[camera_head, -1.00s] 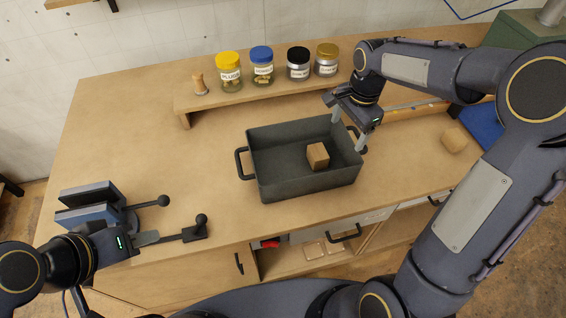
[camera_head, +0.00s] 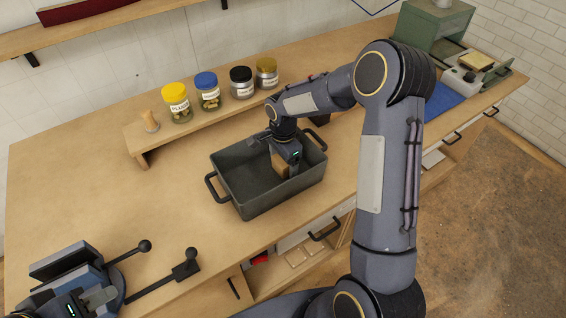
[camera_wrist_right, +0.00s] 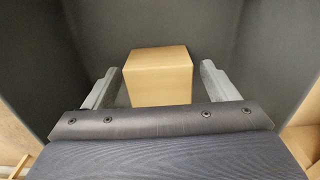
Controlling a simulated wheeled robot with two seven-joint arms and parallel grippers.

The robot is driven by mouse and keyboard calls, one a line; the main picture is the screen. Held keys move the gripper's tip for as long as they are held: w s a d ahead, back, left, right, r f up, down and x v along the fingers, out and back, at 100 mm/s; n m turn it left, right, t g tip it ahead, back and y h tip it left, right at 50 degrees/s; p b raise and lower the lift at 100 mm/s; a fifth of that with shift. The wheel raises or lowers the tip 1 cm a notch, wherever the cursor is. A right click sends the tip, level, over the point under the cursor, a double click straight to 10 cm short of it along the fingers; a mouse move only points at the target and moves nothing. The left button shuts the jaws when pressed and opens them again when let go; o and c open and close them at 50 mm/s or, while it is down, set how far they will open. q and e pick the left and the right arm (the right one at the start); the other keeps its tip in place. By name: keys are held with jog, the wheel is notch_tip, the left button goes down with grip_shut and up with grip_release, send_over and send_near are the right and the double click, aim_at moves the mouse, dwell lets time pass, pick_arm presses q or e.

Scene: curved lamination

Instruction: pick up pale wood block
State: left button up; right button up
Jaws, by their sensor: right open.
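The pale wood block (camera_head: 279,165) sits in the grey bin (camera_head: 247,207), partly hidden by my right gripper in the head view. In the right wrist view the block (camera_wrist_right: 158,77) stands between the two grey fingers of my right gripper (camera_wrist_right: 157,82), with a gap on each side. That gripper (camera_head: 287,172) is open, down inside the bin. My left gripper (camera_head: 95,302) is at the lower left, beside the vise (camera_head: 66,270); whether its jaws are open is unclear.
Jars with yellow (camera_head: 176,100), blue (camera_head: 208,92), black (camera_head: 241,82) and gold (camera_head: 266,72) lids stand on a low shelf (camera_head: 150,140) behind the bin. A wooden peg (camera_head: 150,121) stands there too. The bench left of the bin is clear.

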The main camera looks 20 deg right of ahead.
jog(key=shift+f, duration=0.2)
jog(key=c, duration=1.1)
jog(key=shift+r, duration=0.1)
